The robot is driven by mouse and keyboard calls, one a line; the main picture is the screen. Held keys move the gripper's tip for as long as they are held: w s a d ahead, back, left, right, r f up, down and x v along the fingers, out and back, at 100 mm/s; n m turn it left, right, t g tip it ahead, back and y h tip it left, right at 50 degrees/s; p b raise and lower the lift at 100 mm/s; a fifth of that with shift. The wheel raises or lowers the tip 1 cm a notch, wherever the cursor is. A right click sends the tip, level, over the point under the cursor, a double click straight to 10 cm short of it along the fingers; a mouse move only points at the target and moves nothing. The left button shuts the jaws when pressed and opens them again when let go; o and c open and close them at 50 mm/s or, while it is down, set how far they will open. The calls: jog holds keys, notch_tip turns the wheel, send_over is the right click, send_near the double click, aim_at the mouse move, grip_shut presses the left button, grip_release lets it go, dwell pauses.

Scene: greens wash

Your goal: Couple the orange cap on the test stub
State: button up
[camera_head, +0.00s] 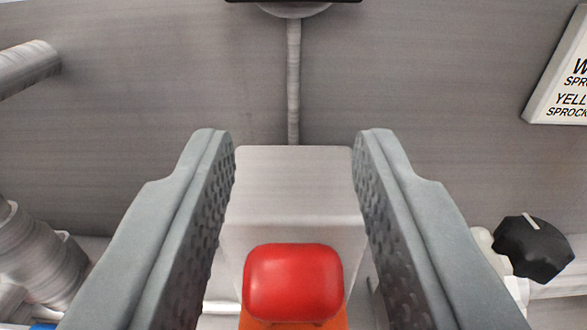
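My gripper (293,140) is open, its two grey fingers wide apart on either side of the picture's middle. Between them in view is a grey metal box (293,180) with a rounded red block (293,282) low in front of it. An orange part (293,324) shows just under the red block, cut off by the bottom edge. I cannot tell whether this orange part is the cap. Visible gaps separate the red block from both fingers. No test stub can be clearly identified.
A grey wall with a vertical pipe (293,75) stands behind. A metal cylinder (25,68) juts in at upper left, and a thicker fitting (40,262) sits at lower left. A black knob (533,248) is at lower right, below a white sign (562,80).

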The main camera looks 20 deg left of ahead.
grip_shut()
jog(key=shift+s+d+f+t+y, duration=0.15)
jog(key=shift+s+t+y, duration=0.2)
jog(key=shift+t, duration=0.7)
jog(key=shift+s+d+t+y, duration=0.1)
jog(key=shift+s+t+y, duration=0.25)
jog(key=shift+t, duration=0.7)
jog(key=shift+s, duration=0.15)
jog(key=shift+o, duration=0.5)
grip_release()
jog(key=v, duration=0.7)
jog(key=shift+s, duration=0.25)
